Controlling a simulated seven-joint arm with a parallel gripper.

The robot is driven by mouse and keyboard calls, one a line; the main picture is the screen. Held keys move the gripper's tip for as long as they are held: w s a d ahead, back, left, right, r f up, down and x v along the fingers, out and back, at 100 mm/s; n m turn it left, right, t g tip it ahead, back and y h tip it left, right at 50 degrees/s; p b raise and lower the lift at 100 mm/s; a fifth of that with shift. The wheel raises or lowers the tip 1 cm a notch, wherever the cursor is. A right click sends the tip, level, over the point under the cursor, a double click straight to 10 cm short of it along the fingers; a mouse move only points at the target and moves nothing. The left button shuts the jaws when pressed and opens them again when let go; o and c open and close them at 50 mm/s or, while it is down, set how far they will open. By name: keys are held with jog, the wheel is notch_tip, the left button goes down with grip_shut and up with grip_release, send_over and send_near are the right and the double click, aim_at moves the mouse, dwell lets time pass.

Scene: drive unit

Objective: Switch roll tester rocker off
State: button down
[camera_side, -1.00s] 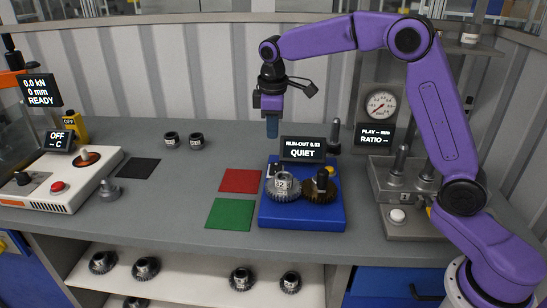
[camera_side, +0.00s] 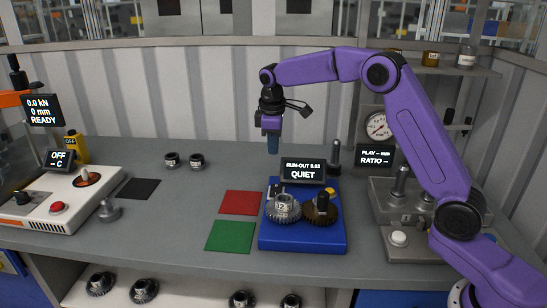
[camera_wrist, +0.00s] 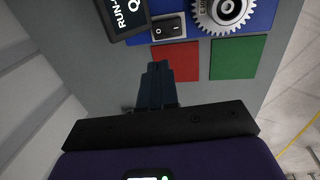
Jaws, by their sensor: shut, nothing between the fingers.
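The roll tester is a blue unit (camera_side: 300,241) on the bench, with a silver gear (camera_side: 283,209) and a dark brass gear (camera_side: 320,211) on it. Its display (camera_side: 303,171) reads RUN-OUT 0.03, QUIET. The black rocker (camera_wrist: 168,27) sits on a pale plate between the display and the silver gear in the wrist view; which side is pressed I cannot tell. My gripper (camera_side: 272,146) is shut and empty, pointing down above the bench behind and left of the unit.
A red mat (camera_side: 241,203) and a green mat (camera_side: 230,236) lie left of the unit. A grey gauge stand (camera_side: 409,240) is to the right. A white heater unit (camera_side: 55,207) and two small dark parts stand at left.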

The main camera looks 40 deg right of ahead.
aim_at(274, 187)
jog(key=f, duration=0.4)
jog(key=w+d+f, duration=0.1)
jog(key=f, duration=0.7)
jog(key=shift+w+d+f, duration=0.2)
jog(key=shift+f, duration=0.1)
jog(key=shift+d+f+g, duration=0.15)
jog(key=shift+f+g, duration=0.15)
jog(key=shift+s, duration=0.1)
jog(key=shift+s+a+r, duration=0.15)
jog(key=shift+s+a, duration=0.3)
jog(key=shift+a, duration=0.2)
jog(key=shift+r, duration=0.1)
notch_tip(274, 187, up, 14)
jog(key=s+a, duration=0.1)
jog(key=shift+s+a, duration=0.25)
